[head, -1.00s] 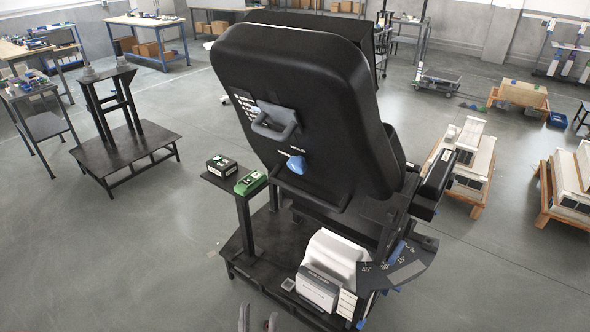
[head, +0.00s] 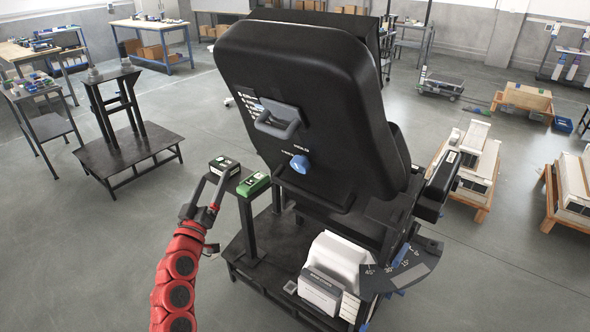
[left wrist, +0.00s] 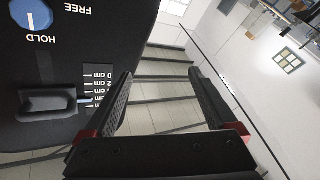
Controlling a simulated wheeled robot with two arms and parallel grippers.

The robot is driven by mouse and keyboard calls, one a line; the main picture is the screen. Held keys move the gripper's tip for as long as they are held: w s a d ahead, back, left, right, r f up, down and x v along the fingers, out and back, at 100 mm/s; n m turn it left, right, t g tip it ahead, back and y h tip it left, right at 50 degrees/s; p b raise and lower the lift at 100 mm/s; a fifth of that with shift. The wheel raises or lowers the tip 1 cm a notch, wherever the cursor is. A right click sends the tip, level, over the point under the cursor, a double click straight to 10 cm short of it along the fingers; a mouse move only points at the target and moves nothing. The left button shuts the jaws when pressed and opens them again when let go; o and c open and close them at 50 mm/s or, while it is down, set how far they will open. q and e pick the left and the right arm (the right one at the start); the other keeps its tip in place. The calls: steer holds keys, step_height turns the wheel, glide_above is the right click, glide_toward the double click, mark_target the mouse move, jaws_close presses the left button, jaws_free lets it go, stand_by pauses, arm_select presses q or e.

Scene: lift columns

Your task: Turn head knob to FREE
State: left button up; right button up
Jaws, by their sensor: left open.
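The blue head knob (head: 299,164) is on the back of the black seat's upper panel, below a grey handle. In the left wrist view the knob (left wrist: 31,14) shows at the upper left with a white line toward the HOLD label (left wrist: 40,38). The FREE label (left wrist: 82,8) is to its right; the lettering is upside down there. My left gripper (head: 218,182) is open and empty, left of the panel and apart from the knob. In the left wrist view its fingers (left wrist: 161,85) stand wide apart with only background between them. My right gripper is not in view.
A black box (head: 224,166) and a green box (head: 252,184) rest on a small stand near my left gripper. The grey handle (head: 278,120) sticks out above the knob. A white unit (head: 335,262) sits low on the base. Open floor lies left.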

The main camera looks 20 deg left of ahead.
arm_select(q)
steer(key=s+d+r+m+g+h, duration=0.1)
steer(key=s+d+r+m+h, duration=0.15)
steer(key=d+m+h, duration=0.35)
steer(key=m+g+h, duration=0.4)
steer(key=m+h, duration=0.1)
glide_toward(296, 167)
steer(key=p+x, duration=0.1)
steer(key=x, duration=0.1)
steer(key=p+x, duration=0.2)
steer(key=x, duration=0.1)
steer(key=p+x, duration=0.2)
steer(key=x, duration=0.1)
steer(key=shift+d+r, duration=0.25)
steer(key=shift+w+d+f+p, duration=0.2)
steer(key=shift+w+p, duration=0.2)
steer(key=shift+w, duration=0.2)
steer(key=c, duration=1.4)
steer(key=shift+o, duration=0.2)
